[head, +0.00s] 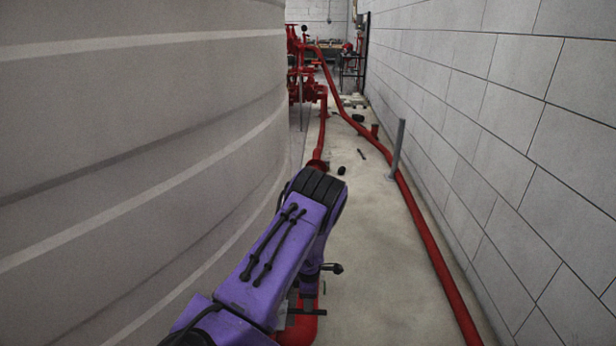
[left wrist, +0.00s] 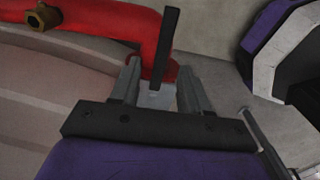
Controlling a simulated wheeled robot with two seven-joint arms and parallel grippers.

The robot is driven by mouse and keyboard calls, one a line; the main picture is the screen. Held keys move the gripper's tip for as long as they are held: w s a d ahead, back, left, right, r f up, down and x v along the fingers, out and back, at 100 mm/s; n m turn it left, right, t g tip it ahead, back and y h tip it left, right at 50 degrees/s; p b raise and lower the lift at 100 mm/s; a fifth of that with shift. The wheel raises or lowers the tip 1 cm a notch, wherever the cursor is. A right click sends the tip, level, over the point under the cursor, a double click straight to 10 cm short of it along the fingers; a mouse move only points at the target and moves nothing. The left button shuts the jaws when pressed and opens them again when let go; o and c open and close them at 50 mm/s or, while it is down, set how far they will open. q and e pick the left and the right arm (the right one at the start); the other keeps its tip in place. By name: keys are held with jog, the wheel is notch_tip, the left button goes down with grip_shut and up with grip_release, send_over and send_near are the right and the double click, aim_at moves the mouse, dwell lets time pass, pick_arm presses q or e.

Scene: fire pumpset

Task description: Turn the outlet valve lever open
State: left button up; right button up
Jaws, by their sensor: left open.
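In the left wrist view, the black lever (left wrist: 167,45) stands nearly upright in front of the red outlet pipe (left wrist: 105,25). My left gripper (left wrist: 159,67) is open, with one finger on each side of the lever's lower part. I cannot tell whether either finger touches it. A pale metal piece shows at the lever's foot, between the fingers. In the head view, my purple left arm hides most of the gripper and valve. A bit of red pipe (head: 301,332) shows below it. My right gripper is not in view.
A large grey tank (head: 130,150) fills the left side. A grey block wall (head: 520,130) stands at the right. A long red pipe (head: 425,235) runs along the floor by a grey post (head: 397,150). A brass fitting (left wrist: 43,17) sits on the red pipe.

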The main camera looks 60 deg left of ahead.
pick_arm(q)
notch_tip(320, 180, up, 6)
jog(key=shift+r+p, duration=0.15)
jog(key=shift+p, duration=0.2)
dwell(0.4)
